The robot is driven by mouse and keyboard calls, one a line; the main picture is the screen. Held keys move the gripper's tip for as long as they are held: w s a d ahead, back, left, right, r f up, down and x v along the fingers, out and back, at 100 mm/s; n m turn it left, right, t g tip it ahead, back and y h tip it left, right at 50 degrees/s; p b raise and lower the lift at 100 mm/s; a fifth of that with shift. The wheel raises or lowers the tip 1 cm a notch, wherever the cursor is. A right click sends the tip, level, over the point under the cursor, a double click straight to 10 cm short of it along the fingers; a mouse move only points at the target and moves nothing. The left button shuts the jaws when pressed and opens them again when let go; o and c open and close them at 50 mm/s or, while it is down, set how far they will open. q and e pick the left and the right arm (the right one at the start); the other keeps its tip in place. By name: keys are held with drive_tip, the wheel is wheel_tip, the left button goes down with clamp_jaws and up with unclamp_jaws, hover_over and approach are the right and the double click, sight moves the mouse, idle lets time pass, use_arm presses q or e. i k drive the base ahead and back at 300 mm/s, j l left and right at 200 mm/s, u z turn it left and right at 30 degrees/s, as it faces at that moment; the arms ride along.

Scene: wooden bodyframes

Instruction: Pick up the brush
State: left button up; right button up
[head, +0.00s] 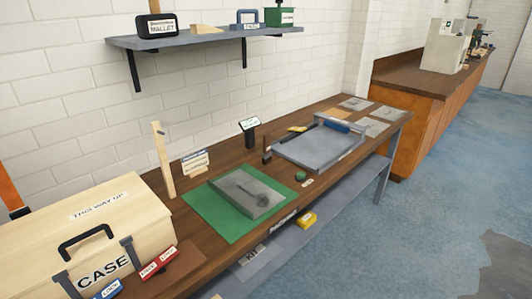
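I cannot pick out the brush with certainty. A small dark upright item (267,151) stands on the wooden workbench (222,255), left of the grey board, and is too small to identify. A small yellow item (297,129) lies near the back of the bench, also too small to identify. A grey tray-like block (246,194) with a dark mark on top lies on a green mat (206,222) at the middle of the bench. Neither of my grippers is in view.
A wooden case (150,212) fills the bench's left end. A grey board (312,152) with a blue-handled bar and several grey plates (374,127) lie to the right. A wall shelf (200,40) hangs above. A yellow item (307,220) sits on the lower shelf. Blue floor is open at right.

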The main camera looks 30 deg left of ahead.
sight(267, 157)
drive_tip(key=i+l+z, duration=0.1)
drive_tip(key=i+l, duration=0.95)
drive_tip(key=l, duration=0.1)
